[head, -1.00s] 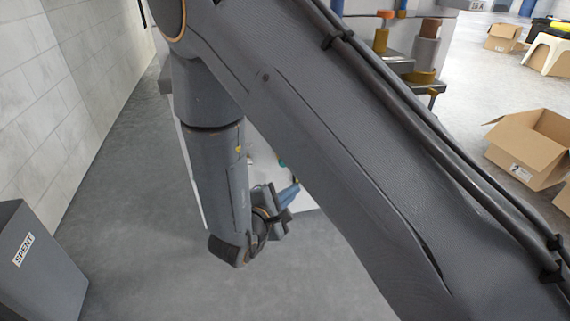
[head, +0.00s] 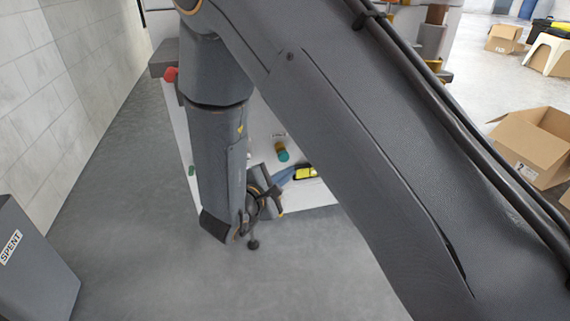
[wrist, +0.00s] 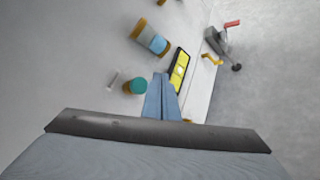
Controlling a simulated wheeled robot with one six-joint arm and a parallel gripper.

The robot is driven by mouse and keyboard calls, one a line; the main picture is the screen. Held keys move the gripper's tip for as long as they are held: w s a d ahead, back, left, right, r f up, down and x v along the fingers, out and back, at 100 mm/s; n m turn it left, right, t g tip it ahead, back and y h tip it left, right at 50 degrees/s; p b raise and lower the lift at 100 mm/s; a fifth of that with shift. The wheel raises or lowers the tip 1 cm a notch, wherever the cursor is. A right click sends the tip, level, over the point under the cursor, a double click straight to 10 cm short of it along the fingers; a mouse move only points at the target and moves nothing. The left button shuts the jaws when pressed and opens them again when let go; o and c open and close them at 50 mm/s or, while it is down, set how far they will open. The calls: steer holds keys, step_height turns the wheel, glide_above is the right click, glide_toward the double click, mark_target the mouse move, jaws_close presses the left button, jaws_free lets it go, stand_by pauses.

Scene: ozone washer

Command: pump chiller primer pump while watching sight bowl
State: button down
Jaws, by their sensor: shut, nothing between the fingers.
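My gripper (wrist: 163,97) is shut and empty, its blue fingers pointing at the white machine face. It also shows low beside that face in the head view (head: 284,176). A yellow and black piece (wrist: 180,72) lies just past the fingertips; contact cannot be told. A teal-capped fitting (wrist: 135,86) is left of them. An amber and blue cylinder (wrist: 152,38), perhaps the sight bowl, is farther up. A grey device (wrist: 217,42) with a red handle and dark ball knob is at the right; whether it is the primer pump cannot be told. My arm hides much of the machine.
A grey bin marked SPENT (head: 32,265) stands at the left by a tiled wall (head: 55,90). An open cardboard box (head: 535,145) is at the right. A red knob (head: 171,75) sticks out at the machine's upper left. Open grey floor (head: 300,275) lies in front.

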mark_target(285, 158)
steer(key=shift+w+a+p, duration=0.25)
steer(key=shift+w+p, duration=0.1)
steer(key=shift+w, duration=0.4)
steer(key=shift+w+a+p, duration=0.2)
steer(key=shift+w+p, duration=0.15)
steer(key=shift+w, duration=0.4)
steer(key=shift+w+r+p, duration=0.1)
steer(key=shift+w+p, duration=0.1)
steer(key=shift+p, duration=0.25)
stand_by(0.7)
steer(key=shift+w+a, duration=0.1)
steer(key=shift+w, duration=0.1)
steer(key=shift+w+a+p, duration=0.2)
steer(key=shift+w, duration=0.4)
steer(key=shift+w+a+p, duration=0.15)
steer(key=shift+w+p, duration=0.05)
steer(key=shift+w, duration=0.35)
stand_by(1.4)
steer(key=shift+s, duration=0.15)
steer(key=shift+s+d+p, duration=0.25)
steer(key=shift+s+p, duration=0.45)
steer(key=shift+p, duration=0.25)
steer(key=shift+s+d+p, duration=0.2)
steer(key=shift+s+p, duration=0.5)
steer(key=shift+p, duration=0.25)
